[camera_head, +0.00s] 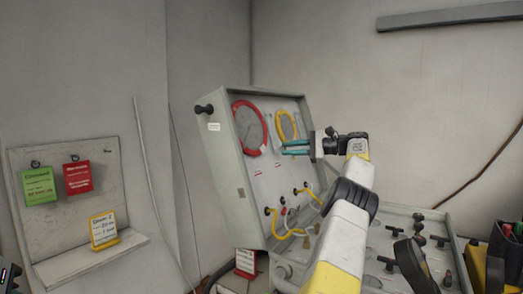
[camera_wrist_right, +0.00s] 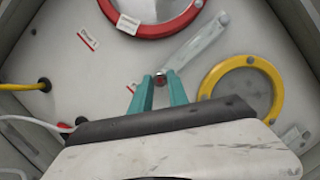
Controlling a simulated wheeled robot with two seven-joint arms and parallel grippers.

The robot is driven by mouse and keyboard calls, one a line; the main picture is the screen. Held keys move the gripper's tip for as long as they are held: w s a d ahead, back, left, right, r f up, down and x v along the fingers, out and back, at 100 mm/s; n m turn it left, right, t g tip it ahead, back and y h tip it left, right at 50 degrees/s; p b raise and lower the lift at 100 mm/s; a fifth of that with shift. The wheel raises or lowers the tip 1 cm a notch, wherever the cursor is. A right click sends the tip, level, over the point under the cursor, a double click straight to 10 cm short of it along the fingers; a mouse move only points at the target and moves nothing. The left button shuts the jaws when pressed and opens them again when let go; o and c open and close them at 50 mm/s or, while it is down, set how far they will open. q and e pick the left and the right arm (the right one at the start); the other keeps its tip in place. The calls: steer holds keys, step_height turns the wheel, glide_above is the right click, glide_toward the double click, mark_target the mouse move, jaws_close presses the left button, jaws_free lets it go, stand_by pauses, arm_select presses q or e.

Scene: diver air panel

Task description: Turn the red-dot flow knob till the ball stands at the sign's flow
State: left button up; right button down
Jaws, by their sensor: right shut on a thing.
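My right gripper (camera_head: 284,148) reaches the panel box (camera_head: 228,185) from the right. In the right wrist view its teal fingers (camera_wrist_right: 158,92) are shut on a small knob with a reddish spot (camera_wrist_right: 160,80), mostly hidden between the fingertips. Just beyond the knob a pale, slanted flow tube (camera_wrist_right: 196,42) runs on the panel between the red and yellow rings. I cannot make out the ball or its height. A yellow-edged sign (camera_head: 103,230) stands on a ledge at the left; its writing is too small to read. My left gripper is not in view.
A red-ringed gauge (camera_head: 250,126) and a yellow-ringed gauge (camera_head: 287,125) flank the gripper's work area. Yellow hoses (camera_head: 285,233) hang lower on the panel. Green (camera_head: 39,187) and red (camera_head: 78,178) cards hang at left. A console with black knobs (camera_head: 405,240) lies at right.

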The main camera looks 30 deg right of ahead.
stand_by(0.6)
steer(key=c, duration=1.3)
jaws_free()
